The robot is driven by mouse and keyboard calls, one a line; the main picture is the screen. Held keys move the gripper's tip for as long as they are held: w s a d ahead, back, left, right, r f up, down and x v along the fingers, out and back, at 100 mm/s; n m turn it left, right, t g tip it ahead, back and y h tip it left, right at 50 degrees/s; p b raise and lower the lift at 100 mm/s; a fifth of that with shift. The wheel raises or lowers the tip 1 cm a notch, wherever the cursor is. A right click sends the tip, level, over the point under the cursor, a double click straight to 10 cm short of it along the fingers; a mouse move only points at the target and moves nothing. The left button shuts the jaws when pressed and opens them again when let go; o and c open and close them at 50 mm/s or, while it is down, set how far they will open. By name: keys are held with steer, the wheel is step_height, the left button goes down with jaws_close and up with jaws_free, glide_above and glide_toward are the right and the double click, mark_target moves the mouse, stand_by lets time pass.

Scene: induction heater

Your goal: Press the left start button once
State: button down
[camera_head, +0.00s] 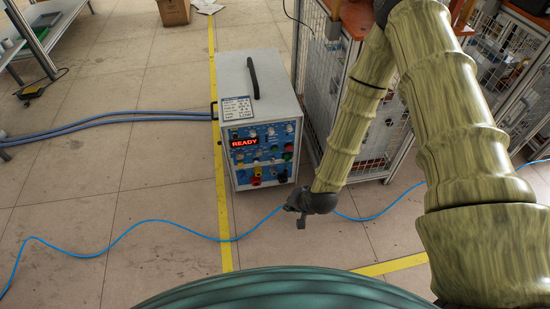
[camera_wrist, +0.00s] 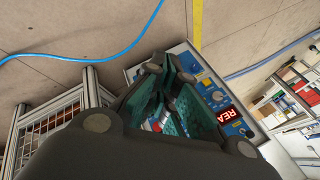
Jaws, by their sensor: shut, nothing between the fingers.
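The induction heater (camera_head: 262,90) is a grey box standing on the floor, with a blue control panel (camera_head: 262,158) on its front and a red display (camera_head: 244,143) reading READY. Small coloured buttons and knobs sit on the panel; I cannot tell which is the left start button. My gripper (camera_head: 301,221) is shut and empty, in front of and to the lower right of the panel, apart from it in the head view. In the wrist view my gripper (camera_wrist: 163,70) covers much of the panel (camera_wrist: 205,75); part of the red display (camera_wrist: 228,114) shows beside the fingers.
A wire-mesh cage (camera_head: 375,130) stands close to the right of the heater. A blue cable (camera_head: 150,222) crosses the floor under my gripper. Grey-blue hoses (camera_head: 120,118) run left from the heater. A shelf (camera_head: 45,35) is at the upper left. The floor at left is mostly clear.

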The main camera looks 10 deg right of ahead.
mark_target(275, 150)
steer(key=w+a+f+m+t+y+b, duration=0.1)
steer(key=w+f+m+t+b, duration=0.2)
steer(key=w+b, duration=0.8)
steer(key=shift+w+f+m, duration=0.4)
steer(key=shift+w+f, duration=0.25)
steer(key=shift+w, duration=1.35)
steer(key=w+b, duration=0.2)
steer(key=w, duration=0.6)
steer(key=shift+w, duration=0.4)
steer(key=shift+w, duration=0.85)
stand_by(0.6)
steer(key=shift+s, duration=0.1)
steer(key=shift+s+p, duration=0.45)
steer(key=shift+s, duration=0.35)
